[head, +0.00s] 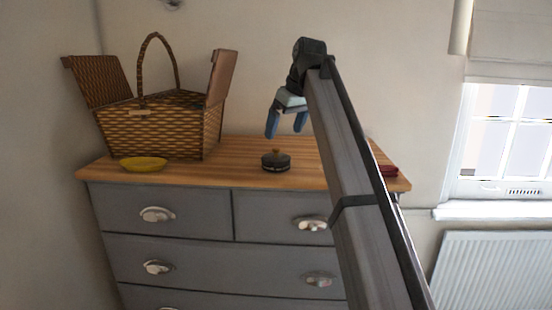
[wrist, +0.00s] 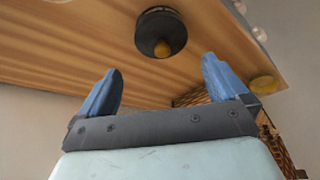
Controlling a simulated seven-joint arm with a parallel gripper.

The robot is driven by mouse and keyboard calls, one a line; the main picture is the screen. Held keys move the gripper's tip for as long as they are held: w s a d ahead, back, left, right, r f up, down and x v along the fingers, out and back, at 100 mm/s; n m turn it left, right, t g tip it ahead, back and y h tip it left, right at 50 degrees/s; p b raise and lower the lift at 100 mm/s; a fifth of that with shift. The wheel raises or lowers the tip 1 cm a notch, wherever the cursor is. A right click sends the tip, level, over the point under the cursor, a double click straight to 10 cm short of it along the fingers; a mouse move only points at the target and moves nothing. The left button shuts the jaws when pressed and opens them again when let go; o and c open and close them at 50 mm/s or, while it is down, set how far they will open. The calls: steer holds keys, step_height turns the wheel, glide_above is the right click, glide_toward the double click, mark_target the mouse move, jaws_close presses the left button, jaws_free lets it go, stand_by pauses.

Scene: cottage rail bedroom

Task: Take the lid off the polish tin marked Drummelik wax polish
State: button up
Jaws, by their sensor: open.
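A small round dark tin (head: 275,163) with a lid and a brass-coloured knob stands upright on the wooden top of the grey chest of drawers, near its middle. The lid is on. In the wrist view the tin (wrist: 161,33) shows beyond the fingertips, with its knob towards me. No lettering can be read on it. My gripper (head: 286,122) has blue fingers and is above the chest top, up and slightly right of the tin. In the wrist view my gripper (wrist: 160,82) is open, with nothing between its fingers.
A wicker picnic basket (head: 150,130) with raised flaps and a tall handle stands at the left of the chest top (head: 225,172). A yellow dish (head: 143,164) lies in front of it. A dark red item (head: 388,170) is at the right end, partly behind my arm.

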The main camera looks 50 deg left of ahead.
mark_target(278, 149)
steer(key=shift+s+x, duration=0.2)
steer(key=shift+x, duration=3.6)
steer(key=shift+d, duration=0.1)
steer(key=c, duration=0.8)
